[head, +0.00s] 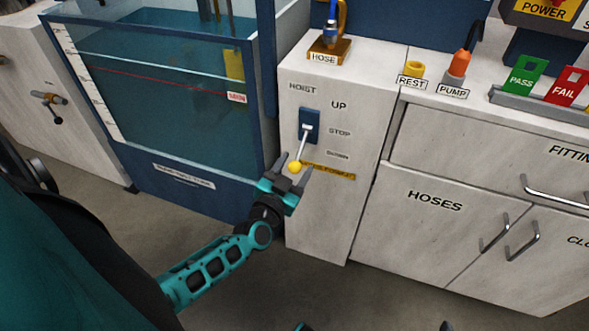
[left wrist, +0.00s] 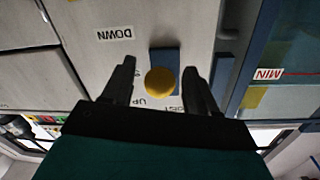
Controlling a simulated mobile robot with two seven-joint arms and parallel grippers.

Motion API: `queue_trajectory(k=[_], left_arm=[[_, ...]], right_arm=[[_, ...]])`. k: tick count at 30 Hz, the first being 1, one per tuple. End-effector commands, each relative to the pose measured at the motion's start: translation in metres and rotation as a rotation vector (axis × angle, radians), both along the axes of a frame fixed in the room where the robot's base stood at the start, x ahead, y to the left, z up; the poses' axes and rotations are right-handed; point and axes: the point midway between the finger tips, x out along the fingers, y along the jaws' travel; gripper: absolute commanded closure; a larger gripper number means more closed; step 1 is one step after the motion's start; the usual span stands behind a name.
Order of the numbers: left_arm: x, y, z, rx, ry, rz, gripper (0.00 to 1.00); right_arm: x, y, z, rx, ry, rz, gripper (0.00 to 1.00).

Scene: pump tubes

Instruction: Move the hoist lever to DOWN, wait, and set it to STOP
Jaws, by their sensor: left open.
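The hoist lever (head: 302,148) is a thin silver rod on a blue plate (head: 309,122) on the front of the white cabinet. It slants downward and out, ending in a yellow knob (head: 295,167). The labels UP, STOP and a small DOWN label (head: 337,154) run down beside it. My left gripper (head: 292,173) is open at the knob, one finger on each side. In the left wrist view the knob (left wrist: 160,81) sits between the open fingers; contact is unclear. The DOWN label (left wrist: 115,33) shows upside down there.
A water tank (head: 160,85) with a blue frame stands left of the hoist cabinet. A hose fitting (head: 331,42) stands on top of the cabinet. A counter with drawers and handles (head: 437,201) is at right. The floor in front is clear.

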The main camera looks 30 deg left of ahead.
Motion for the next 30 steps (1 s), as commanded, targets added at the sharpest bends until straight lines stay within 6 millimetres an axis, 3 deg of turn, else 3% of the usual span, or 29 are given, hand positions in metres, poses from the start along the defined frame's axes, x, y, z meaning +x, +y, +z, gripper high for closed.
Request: queue_trajectory(k=[10, 27, 30], left_arm=[[0.0033, 0.0006, 0.0005, 0.000, -0.001, 0.000, 0.44], [0.0030, 0.0004, 0.0003, 0.000, 0.000, 0.000, 0.98], [0.0029, 0.0004, 0.0003, 0.000, 0.000, 0.000, 1.00]], right_arm=[[-0.0001, -0.0004, -0.0009, -0.001, 0.001, -0.001, 0.43], [-0.0003, -0.0010, -0.0012, -0.002, 0.002, 0.000, 0.43], [-0.0003, -0.0013, -0.0014, -0.003, 0.001, 0.000, 0.43]])
